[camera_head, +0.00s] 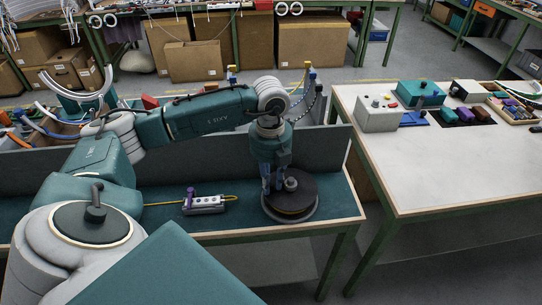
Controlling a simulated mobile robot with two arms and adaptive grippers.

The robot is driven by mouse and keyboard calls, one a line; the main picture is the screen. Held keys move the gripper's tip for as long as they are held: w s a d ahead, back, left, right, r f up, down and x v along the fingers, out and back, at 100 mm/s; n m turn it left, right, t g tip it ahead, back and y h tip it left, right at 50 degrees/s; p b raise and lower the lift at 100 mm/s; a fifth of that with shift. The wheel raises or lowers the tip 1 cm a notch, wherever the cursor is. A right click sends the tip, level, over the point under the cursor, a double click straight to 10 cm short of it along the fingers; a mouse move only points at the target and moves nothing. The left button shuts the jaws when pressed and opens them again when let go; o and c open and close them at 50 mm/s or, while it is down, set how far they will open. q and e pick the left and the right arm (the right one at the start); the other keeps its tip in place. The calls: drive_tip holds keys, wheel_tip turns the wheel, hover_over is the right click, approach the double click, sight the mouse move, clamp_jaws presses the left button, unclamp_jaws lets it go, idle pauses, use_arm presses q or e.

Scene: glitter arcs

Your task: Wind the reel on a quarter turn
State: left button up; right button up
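The reel (301,201) is a dark round disc lying flat on a grey base, near the right end of the dark green bench top. A grey knob (291,185) stands up from it. My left gripper (272,188) points straight down over the left part of the reel, just left of the knob. Its fingertips are small and partly merge with the dark disc, so I cannot tell whether they are open or shut, or whether they touch anything. My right gripper is not in view.
A grey block with a purple part (203,202) lies left of the reel, with a yellow cable running near it. A low grey panel (323,155) stands behind. A white-topped table (450,165) at the right holds boxes along its back; its front is clear.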

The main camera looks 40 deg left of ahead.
use_arm(q)
wheel_tip(320, 180, up, 12)
idle(0.4)
idle(0.5)
